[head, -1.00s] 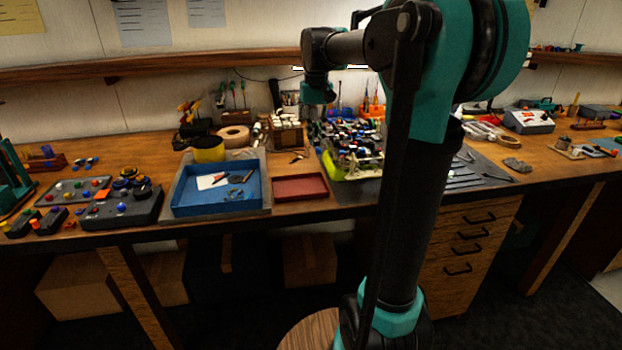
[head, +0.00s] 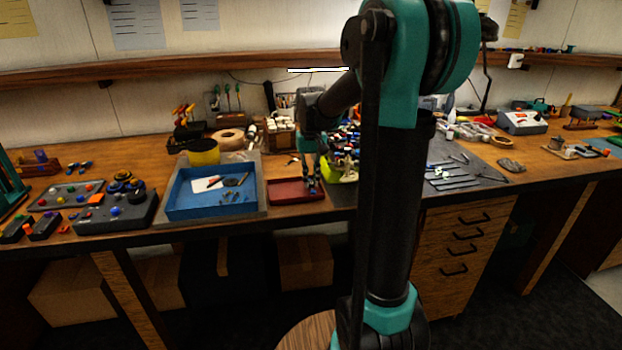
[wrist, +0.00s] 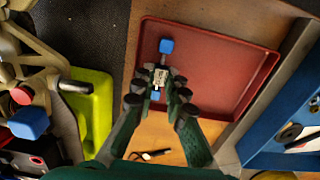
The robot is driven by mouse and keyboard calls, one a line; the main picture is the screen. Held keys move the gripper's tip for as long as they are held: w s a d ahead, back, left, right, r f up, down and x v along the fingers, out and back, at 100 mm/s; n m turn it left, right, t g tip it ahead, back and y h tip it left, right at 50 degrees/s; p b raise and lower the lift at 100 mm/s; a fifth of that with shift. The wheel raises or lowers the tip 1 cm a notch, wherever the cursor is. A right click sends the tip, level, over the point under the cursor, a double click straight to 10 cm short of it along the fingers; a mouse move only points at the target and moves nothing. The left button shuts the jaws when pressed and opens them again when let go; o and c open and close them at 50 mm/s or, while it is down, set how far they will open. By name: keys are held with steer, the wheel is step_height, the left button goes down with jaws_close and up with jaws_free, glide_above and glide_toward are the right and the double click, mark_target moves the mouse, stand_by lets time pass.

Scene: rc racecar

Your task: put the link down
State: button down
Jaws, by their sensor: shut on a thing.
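My gripper (head: 312,183) is at the red tray (head: 285,188) in the head view, low over its right part. In the wrist view my gripper (wrist: 158,93) is shut on the link (wrist: 160,77), a small pale piece with a blue end (wrist: 166,46) and more blue between the fingers. The link lies over the left part of the red tray (wrist: 225,75), inside its rim as seen from above. I cannot tell whether it touches the tray floor. The fingers hide part of the link.
The blue tray (head: 214,201) with small parts stands left of the red tray. The yellow-green chassis (head: 343,172) is close on the right and also shows in the wrist view (wrist: 93,108). Most of the red tray is bare.

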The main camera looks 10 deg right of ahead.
mark_target(311, 182)
steer(key=shift+f, duration=0.1)
steer(key=c, duration=1.8)
jaws_free()
steer(key=shift+c, duration=0.2)
step_height(311, 182, up, 12)
